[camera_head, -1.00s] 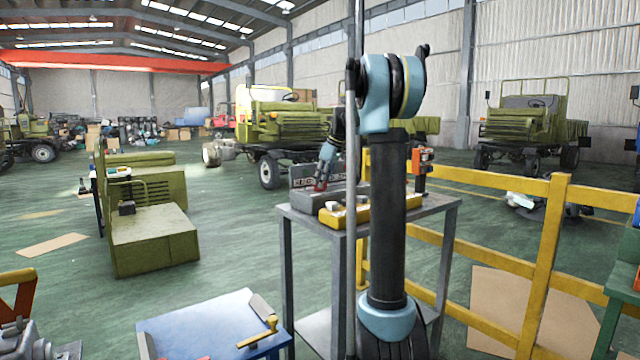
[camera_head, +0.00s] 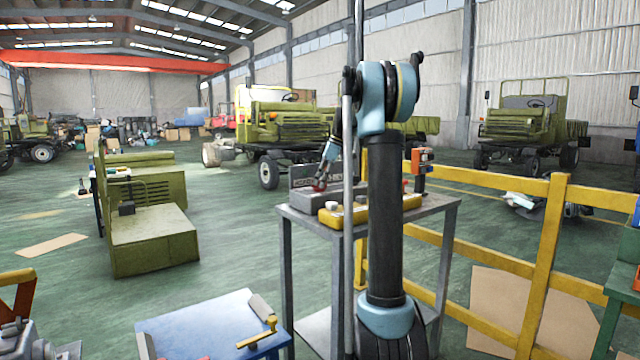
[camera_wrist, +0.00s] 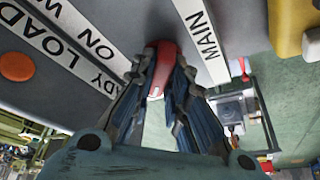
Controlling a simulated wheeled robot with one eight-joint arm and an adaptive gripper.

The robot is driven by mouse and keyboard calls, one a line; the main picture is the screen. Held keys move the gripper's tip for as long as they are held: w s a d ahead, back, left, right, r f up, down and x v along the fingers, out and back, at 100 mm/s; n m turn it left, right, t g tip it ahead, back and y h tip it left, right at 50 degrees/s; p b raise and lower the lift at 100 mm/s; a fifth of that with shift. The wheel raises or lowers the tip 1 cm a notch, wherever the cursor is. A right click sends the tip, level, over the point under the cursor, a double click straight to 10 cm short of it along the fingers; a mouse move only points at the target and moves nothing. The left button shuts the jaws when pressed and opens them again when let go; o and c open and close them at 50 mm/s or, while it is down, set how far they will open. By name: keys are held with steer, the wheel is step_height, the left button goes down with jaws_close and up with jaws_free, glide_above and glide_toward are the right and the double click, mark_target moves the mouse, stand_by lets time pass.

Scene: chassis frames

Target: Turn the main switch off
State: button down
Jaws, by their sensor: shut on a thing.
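The main switch shows in the wrist view as a red handle (camera_wrist: 163,60) next to a white label reading MAIN (camera_wrist: 203,42). My gripper (camera_wrist: 160,70) is closed around this handle, with a finger on each side; its white-marked end shows between them. In the head view my gripper (camera_head: 322,181) is at the top of the grey switch box (camera_head: 306,200) on the metal table. The handle is small there and its exact position is hard to tell.
A yellow box (camera_head: 352,216) with pale knobs sits beside the grey box on the table (camera_head: 432,207). An orange button (camera_wrist: 17,66) and another label lie left of the handle. A yellow railing (camera_head: 545,250) stands right of the table.

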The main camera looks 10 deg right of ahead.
steer(key=c, duration=1.6)
jaws_free()
steer(key=shift+o, duration=0.2)
steer(key=v, duration=1.1)
steer(key=shift+d+r, duration=0.2)
steer(key=shift+r, duration=0.2)
